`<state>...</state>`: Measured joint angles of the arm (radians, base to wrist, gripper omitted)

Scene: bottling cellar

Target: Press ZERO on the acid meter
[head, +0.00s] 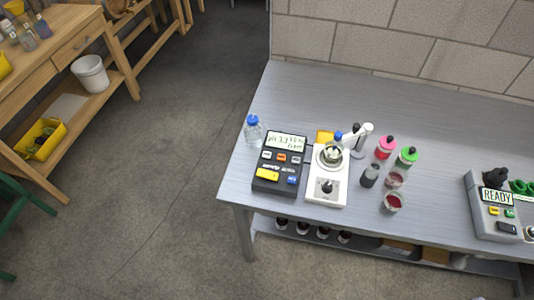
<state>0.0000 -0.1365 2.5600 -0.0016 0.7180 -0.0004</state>
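A dark meter box (280,163) stands near the left end of the grey bench, with a lit display (286,142) whose text is too small to read for sure. It is probably the acid meter, as a probe stand is beside it. Its face has several small buttons, among them an orange one (282,157), a yellow one (267,174) and a blue one (292,180). The button labels are too small to read, so I cannot tell which is ZERO. My gripper is not in view.
Right of the meter stand a white stirrer (327,190) with a black knob and a cup, and a white probe holder (361,140). A blue-capped bottle (253,130) stands behind left. Pink-capped (385,147) and green-capped (406,157) bottles, red-filled beakers (393,202) and a READY device (492,212) are further right.

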